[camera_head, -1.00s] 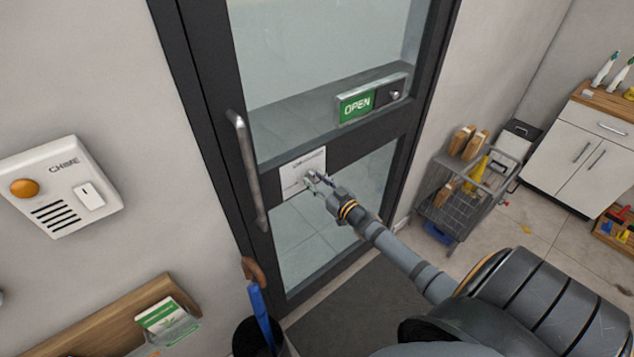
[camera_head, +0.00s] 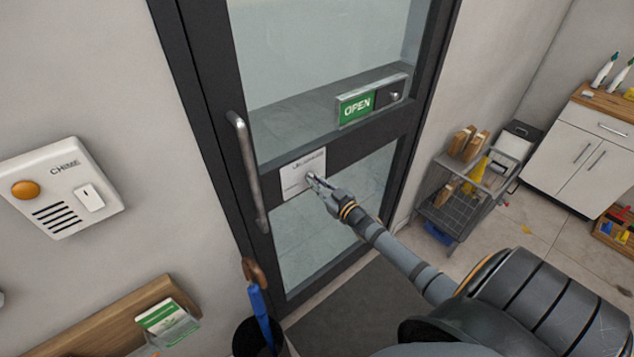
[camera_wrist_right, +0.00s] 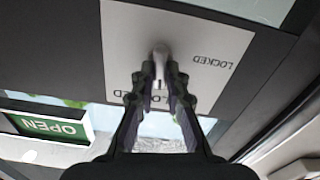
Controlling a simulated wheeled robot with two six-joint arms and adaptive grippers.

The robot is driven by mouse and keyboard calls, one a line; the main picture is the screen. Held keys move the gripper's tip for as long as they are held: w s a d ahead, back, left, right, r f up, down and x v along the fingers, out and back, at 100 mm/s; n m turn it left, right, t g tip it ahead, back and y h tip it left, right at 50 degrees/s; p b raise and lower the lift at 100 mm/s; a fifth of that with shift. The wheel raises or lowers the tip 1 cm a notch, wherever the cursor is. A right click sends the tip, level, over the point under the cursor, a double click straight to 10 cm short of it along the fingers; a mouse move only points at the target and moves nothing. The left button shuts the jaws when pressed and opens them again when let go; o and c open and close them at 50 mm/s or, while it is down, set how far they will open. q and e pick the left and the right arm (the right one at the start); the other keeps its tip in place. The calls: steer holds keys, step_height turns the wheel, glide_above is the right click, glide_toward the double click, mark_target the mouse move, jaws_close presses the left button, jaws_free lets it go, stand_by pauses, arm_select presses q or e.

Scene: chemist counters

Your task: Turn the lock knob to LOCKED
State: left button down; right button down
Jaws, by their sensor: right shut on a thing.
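The lock plate (camera_head: 296,171) is a white panel on the dark middle rail of the glass door, right of the long handle. It also shows in the right wrist view (camera_wrist_right: 118,40), with the word LOCKED upside down on its right part. More lettering at its lower edge is partly hidden by the fingers. The grey lock knob (camera_wrist_right: 160,52) stands out from the middle of the plate, its bar running up and down in the wrist view. My right gripper (camera_head: 314,180) is shut on the knob, its fingertips (camera_wrist_right: 160,72) on both sides of it. My left gripper is not in view.
An OPEN sign (camera_head: 357,107) in a slider frame sits on the door rail. The vertical door handle (camera_head: 243,170) is left of the plate. A chime panel (camera_head: 62,187) is on the left wall. A wire cart (camera_head: 456,205) stands right of the door.

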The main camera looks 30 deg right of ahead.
steer(key=shift+a+f+n+p, duration=0.1)
steer(key=shift+f+n+p, duration=0.05)
steer(key=shift+n, duration=3.8)
steer(key=shift+a+f+n+p, duration=0.1)
steer(key=shift+n+p, duration=0.05)
steer(key=shift+n, duration=3.8)
steer(key=shift+s, duration=0.1)
steer(key=c, duration=1.4)
jaws_free()
steer(key=shift+o, duration=0.2)
steer(key=s, duration=1.2)
steer(key=shift+d, duration=0.45)
